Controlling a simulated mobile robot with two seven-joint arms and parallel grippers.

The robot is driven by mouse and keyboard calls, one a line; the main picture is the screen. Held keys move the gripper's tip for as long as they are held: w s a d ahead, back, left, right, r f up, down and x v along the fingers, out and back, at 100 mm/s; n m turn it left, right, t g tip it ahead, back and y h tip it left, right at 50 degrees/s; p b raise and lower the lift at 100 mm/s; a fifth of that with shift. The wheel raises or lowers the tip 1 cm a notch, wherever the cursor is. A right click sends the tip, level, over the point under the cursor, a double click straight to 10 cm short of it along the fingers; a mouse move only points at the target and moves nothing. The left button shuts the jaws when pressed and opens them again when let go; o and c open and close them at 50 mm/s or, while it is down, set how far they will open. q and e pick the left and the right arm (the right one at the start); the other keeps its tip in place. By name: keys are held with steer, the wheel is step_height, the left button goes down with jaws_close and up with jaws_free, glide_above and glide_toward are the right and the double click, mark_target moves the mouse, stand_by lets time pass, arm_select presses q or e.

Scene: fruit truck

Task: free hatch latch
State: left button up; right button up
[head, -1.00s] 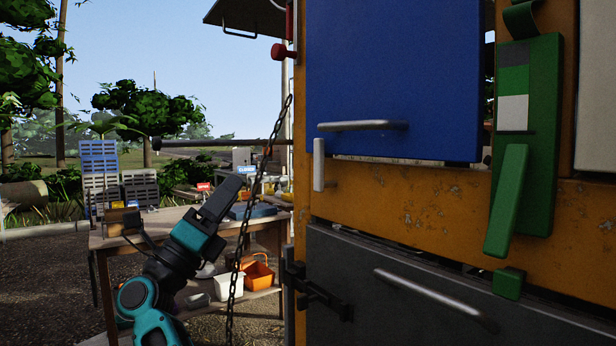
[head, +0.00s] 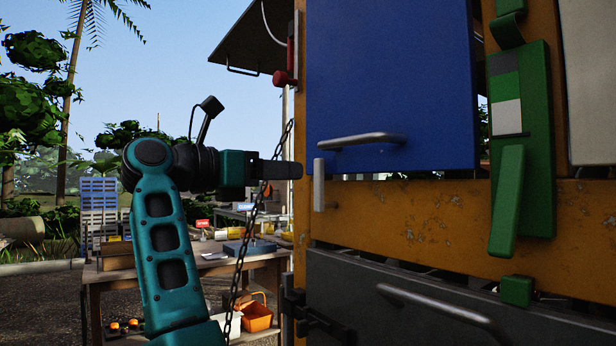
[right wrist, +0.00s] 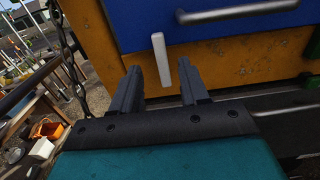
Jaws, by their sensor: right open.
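The blue hatch (head: 390,80) is a flat panel with a metal bar handle (head: 360,141) on the orange truck wall. A small white upright latch (head: 319,185) sits at the hatch's lower left corner. My right gripper (head: 298,169) points right, just left of the latch, with its fingers seen edge-on. In the right wrist view, the open fingers point at the wall and the white latch (right wrist: 160,58) appears between their tips, a little beyond them. I cannot tell whether they touch it. My left gripper is not in view.
A green hinged piece (head: 508,200) hangs on the wall at right. Below is a dark panel with a bar handle (head: 435,308). A chain (head: 240,265) hangs near my arm. A wooden table (head: 190,270) with goods stands behind, with an orange basket (head: 257,316).

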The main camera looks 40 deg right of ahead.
mark_target(316, 172)
steer(key=d, duration=0.6)
steer(key=shift+s, duration=0.4)
steer(key=shift+c, duration=0.2)
jaws_close()
